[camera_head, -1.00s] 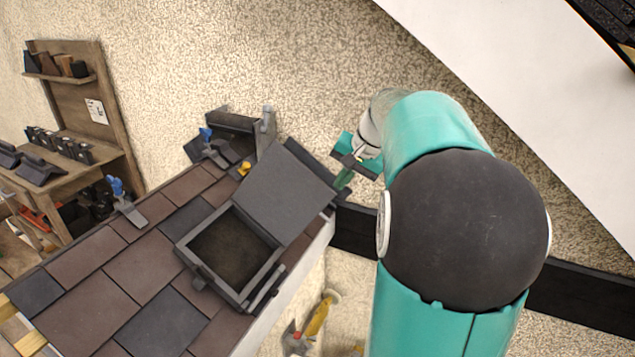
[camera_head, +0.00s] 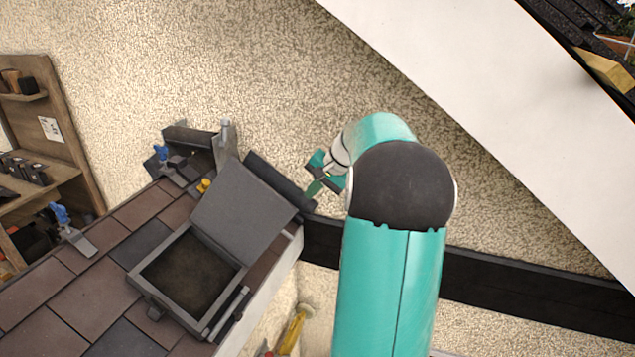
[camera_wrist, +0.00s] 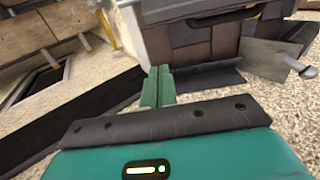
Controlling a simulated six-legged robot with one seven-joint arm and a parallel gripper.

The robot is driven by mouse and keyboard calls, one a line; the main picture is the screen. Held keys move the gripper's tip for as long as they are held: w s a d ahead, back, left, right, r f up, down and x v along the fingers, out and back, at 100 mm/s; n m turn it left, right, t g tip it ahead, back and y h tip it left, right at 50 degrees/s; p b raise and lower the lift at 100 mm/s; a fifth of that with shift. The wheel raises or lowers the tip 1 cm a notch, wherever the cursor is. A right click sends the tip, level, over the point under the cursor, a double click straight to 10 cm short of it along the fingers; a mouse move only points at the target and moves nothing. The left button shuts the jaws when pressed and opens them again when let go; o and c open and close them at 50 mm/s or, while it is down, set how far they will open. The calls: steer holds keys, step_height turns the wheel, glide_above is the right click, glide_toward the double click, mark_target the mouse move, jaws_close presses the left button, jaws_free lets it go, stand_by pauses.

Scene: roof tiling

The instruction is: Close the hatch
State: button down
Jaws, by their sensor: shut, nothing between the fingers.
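The hatch on the tiled roof is open. Its dark grey lid (camera_head: 243,207) stands tilted up at the back of the square hatch frame (camera_head: 215,318), and the dark opening (camera_head: 190,273) shows. My gripper (camera_head: 313,189) is just to the right of the raised lid, beside the roof's right edge, with a small gap to the lid as far as I can tell. In the wrist view my green fingers (camera_wrist: 158,85) are together and empty, pointing at the roof edge. The hatch is hard to make out in the wrist view.
A dark ridge piece (camera_head: 279,180) lies behind the lid, close to my fingers. A grey box-like structure (camera_head: 195,143) and a blue-handled tool (camera_head: 72,230) are on the roof. A dark beam (camera_head: 500,295) runs along the wall on the right.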

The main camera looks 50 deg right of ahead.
steer(key=a, duration=0.1)
steer(key=a+f, duration=0.2)
steer(key=a, duration=0.1)
steer(key=shift+w+f, duration=0.2)
steer(key=shift+f, duration=0.05)
steer(key=shift+a, duration=0.15)
stand_by(0.4)
